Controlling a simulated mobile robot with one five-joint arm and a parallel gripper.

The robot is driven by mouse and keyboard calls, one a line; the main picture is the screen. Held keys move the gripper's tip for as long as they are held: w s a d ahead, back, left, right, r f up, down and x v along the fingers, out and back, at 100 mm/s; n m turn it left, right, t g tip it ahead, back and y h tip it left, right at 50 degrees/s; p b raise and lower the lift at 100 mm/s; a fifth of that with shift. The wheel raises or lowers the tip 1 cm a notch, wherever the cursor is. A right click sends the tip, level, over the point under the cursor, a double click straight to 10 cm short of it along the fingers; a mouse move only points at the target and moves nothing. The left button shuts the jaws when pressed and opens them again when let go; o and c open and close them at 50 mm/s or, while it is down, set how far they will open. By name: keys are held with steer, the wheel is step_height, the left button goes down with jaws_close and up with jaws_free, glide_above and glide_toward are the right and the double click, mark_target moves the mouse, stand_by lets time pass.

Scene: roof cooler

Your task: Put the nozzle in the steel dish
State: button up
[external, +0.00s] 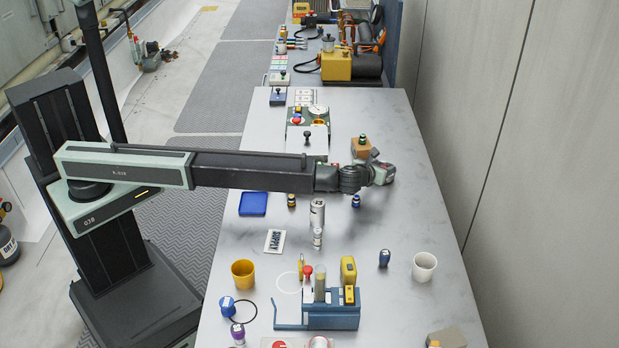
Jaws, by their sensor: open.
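My gripper (383,173) is at the end of the arm, which reaches out to the right over the far half of the grey table (412,215). Its jaws are small and partly turned away here; they are open. I cannot make out the nozzle for certain. A small brass-and-dark piece (291,200) stands beside the blue tray, left of the gripper, and a small blue piece (356,201) stands just below and left of the gripper. I cannot identify a steel dish; the arm hides part of the table.
A blue tray (253,204), a silver cylinder (317,212), a yellow cup (243,274), a white cup (425,267) and a blue fixture (334,311) stand on the table. An orange block (361,147) is close behind the gripper.

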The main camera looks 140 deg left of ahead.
steer(key=shift+r, duration=0.1)
step_height(320, 180, up, 7)
steer(key=p, duration=0.7)
